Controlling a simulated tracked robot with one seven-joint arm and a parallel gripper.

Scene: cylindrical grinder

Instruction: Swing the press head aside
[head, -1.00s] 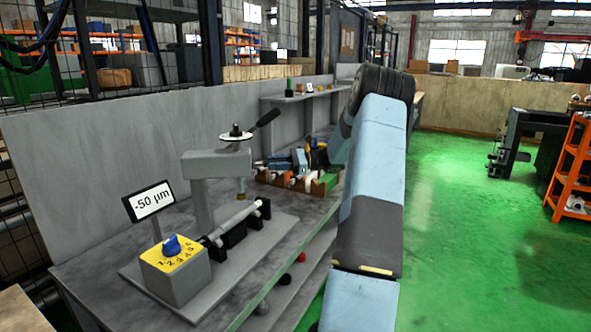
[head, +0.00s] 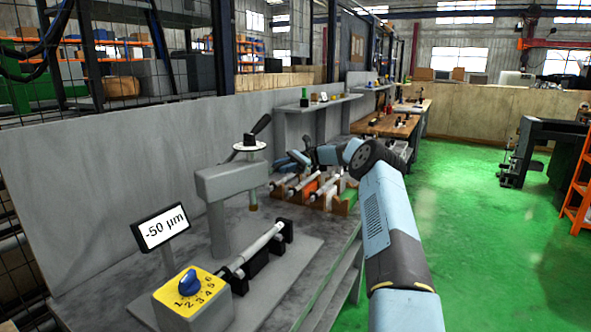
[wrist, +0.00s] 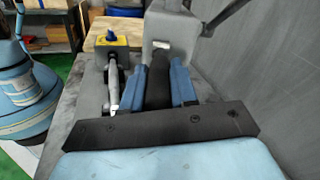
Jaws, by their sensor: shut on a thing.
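The grey press head (head: 232,178) reaches out from its column over the bench. It carries a white handwheel (head: 249,146), a black lever (head: 261,124) and a brass-tipped spindle (head: 253,200). A silver shaft (head: 250,247) lies on black supports below and in front of it. My gripper (wrist: 160,80), with blue fingers, is shut on a black bar-like handle (wrist: 158,88) beside the press head, which also shows in the wrist view (wrist: 172,28). How the handle joins the head is hard to see. In the head view my fingers are small and unclear behind the press.
A yellow-topped selector box (head: 195,297) and a display reading -50 µm (head: 160,228) stand at the near end. A rack of shafts (head: 318,190) stands beyond the press. A wall panel (head: 90,170) borders the bench. Green floor is open at right.

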